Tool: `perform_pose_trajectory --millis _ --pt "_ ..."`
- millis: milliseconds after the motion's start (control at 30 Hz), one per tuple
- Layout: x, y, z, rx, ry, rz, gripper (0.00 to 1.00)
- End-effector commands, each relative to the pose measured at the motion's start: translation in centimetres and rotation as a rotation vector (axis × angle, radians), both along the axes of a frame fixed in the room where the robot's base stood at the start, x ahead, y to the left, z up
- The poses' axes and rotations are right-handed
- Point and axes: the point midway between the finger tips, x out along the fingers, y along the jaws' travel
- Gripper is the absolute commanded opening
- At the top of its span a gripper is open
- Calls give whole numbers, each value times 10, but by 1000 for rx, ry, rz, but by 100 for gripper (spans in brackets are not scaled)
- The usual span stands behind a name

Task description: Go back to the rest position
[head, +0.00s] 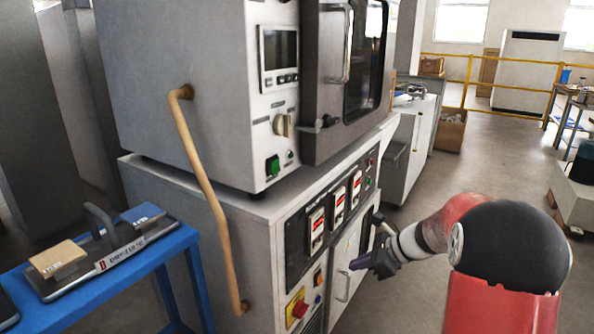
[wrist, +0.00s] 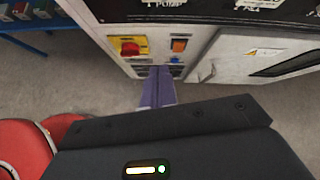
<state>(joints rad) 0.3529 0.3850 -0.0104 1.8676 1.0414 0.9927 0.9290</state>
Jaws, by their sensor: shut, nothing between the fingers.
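My gripper (head: 360,262) shows in the head view at the end of my red and black arm, in front of the lower cabinet of a large grey machine. Its purple fingers (wrist: 157,88) in the wrist view are together with nothing between them. They point towards the cabinet's lower panel, below a red and yellow switch (wrist: 130,48) and an orange button (wrist: 179,45). From these views I cannot tell whether the fingertips touch the panel.
A blue table (head: 110,282) with a tray and tiles stands at left. Open floor (head: 480,155) lies behind and to the right.

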Motion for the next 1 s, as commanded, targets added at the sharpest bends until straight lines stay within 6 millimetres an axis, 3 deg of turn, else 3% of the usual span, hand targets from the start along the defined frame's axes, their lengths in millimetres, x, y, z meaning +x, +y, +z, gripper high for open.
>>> perform_pose_trajectory --millis 33,100,300,600,800,1000 --pt "-17 13 18 -72 -49 85 0" --pt "-46 28 36 -189 -119 224 0" --pt "-132 55 73 -532 -320 635 0" --pt "-251 56 92 -1032 -576 1231 0" --pt "-293 44 91 -1266 -661 1497 0" --pt "-305 39 89 -1339 -678 1584 0"
